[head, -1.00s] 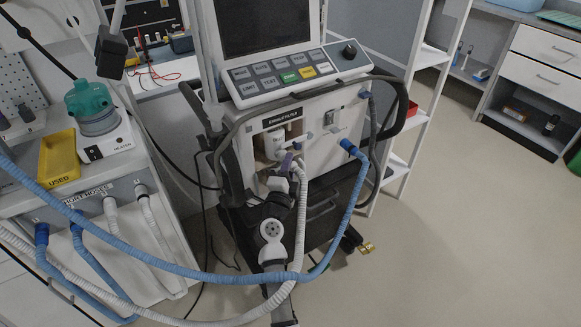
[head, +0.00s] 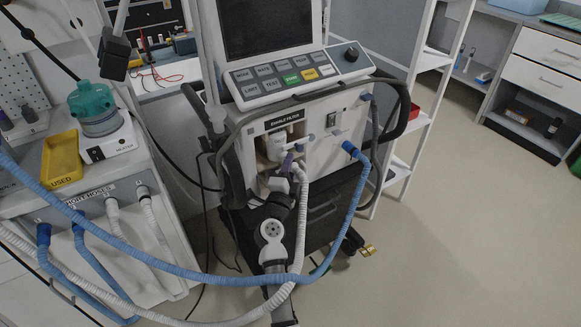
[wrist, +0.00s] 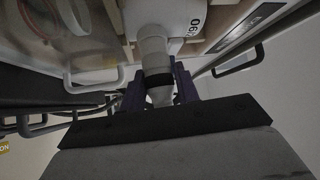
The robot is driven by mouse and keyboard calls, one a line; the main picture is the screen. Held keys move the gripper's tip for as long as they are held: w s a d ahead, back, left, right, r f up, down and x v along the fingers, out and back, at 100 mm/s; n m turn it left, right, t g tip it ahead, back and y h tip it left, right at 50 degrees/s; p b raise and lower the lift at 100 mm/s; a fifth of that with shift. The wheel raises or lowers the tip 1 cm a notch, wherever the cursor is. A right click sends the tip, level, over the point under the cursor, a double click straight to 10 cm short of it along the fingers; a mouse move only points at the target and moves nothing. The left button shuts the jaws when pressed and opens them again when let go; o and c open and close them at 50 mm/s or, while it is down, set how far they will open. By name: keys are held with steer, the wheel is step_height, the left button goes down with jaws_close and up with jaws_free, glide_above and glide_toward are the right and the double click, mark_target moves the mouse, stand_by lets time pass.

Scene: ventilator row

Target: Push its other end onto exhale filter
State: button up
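The exhale filter (head: 274,149) is a pale body in the open recess below its label on the ventilator front. In the wrist view, a white filter body (wrist: 183,18) has a pale round port pointing down at my gripper. My gripper (head: 289,163) is just below it, and its purple fingers (wrist: 160,92) are closed around a pale hose end (wrist: 157,94). A black band lies where hose end and port line up. They look in contact, but I cannot tell how far they overlap. The white corrugated hose (head: 301,215) hangs from my gripper and loops left.
A blue hose (head: 361,190) runs from the ventilator's right port (head: 349,147) and sweeps left across the front. The hose panel (head: 90,205), humidifier (head: 98,112) and yellow tray (head: 62,160) are at left. A black handle rail (head: 395,84) frames the ventilator. Floor at right is clear.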

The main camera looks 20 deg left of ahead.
steer(key=o, duration=0.4)
